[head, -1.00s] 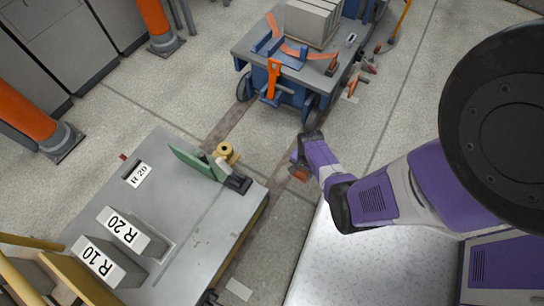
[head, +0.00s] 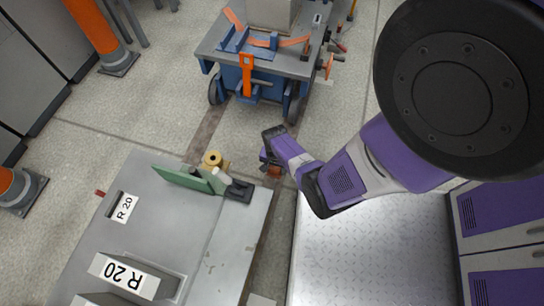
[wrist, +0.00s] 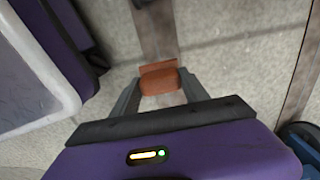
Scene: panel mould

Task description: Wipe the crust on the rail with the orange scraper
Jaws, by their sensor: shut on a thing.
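My gripper (head: 272,160) is shut on a small orange-brown block (wrist: 160,80), which fills the space between the fingers in the wrist view. It looks like the scraper or its handle, but I cannot tell for sure. In the head view the block shows dull and small under the gripper, over the floor beyond the grey mould table's right corner. It appears apart from the table. A green upright strip (head: 182,178) stands on the grey table (head: 205,245), left of my gripper; I cannot tell whether it is the rail. I cannot make out a clear crust.
A blue-sided cart (head: 275,62) with orange tools and a grey block stands at the back. A yellow-brown spool (head: 212,159) and a black clamp (head: 240,191) are at the table's far edge. An R 20 block (head: 125,275) lies near front. Floor shows between table and cart.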

